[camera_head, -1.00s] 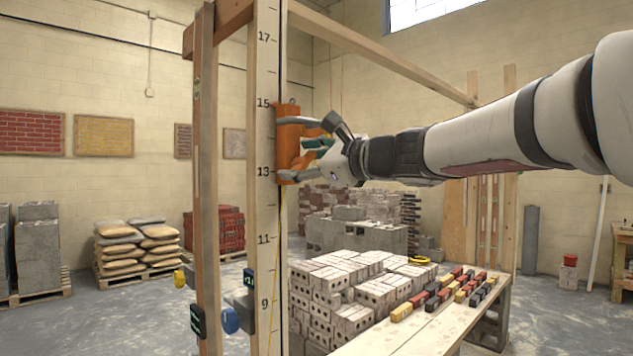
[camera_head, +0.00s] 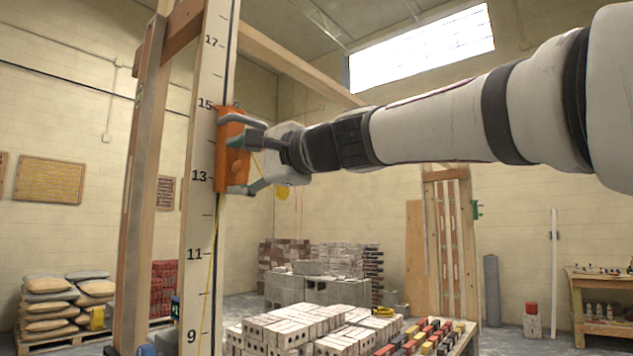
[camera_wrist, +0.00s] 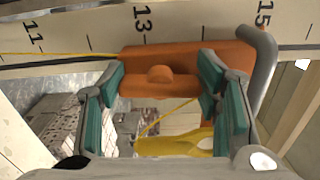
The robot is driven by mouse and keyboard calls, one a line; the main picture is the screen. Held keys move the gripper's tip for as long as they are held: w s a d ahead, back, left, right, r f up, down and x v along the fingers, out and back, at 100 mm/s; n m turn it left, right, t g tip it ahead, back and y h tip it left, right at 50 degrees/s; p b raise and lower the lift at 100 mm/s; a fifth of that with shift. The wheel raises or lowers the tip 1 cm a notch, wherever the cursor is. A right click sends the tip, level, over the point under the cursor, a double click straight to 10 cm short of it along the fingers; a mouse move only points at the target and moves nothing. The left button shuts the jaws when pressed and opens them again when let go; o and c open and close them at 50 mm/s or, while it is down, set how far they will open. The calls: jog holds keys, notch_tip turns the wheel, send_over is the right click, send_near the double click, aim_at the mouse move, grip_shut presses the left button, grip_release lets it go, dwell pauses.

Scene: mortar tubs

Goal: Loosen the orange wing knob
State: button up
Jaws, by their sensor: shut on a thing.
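The orange wing knob (camera_wrist: 160,82) is a wide bar with a round hub, in the middle of the wrist view. It sits on the face of an orange block (camera_wrist: 225,55), which is on a pale post marked with numbers (camera_wrist: 90,25), between about 13 and 15. My gripper (camera_wrist: 160,80) has its teal-padded fingers at the two ends of the bar, shut on it. In the head view my gripper (camera_head: 242,165) reaches in from the right to the orange block (camera_head: 230,150); my fingers hide the knob there.
A yellow line (camera_head: 207,270) runs down the numbered post (camera_head: 200,225). A yellow piece (camera_head: 282,193) hangs by my gripper. A timber post (camera_head: 140,190) stands left. Pale bricks (camera_head: 300,325) and a bench with coloured blocks (camera_head: 420,335) are below.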

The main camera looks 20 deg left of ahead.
jog(key=shift+n+b, duration=0.35)
jog(key=shift+n, duration=0.15)
jog(key=o, duration=1.2)
jog(key=shift+c, duration=0.2)
jog(key=v, duration=1.2)
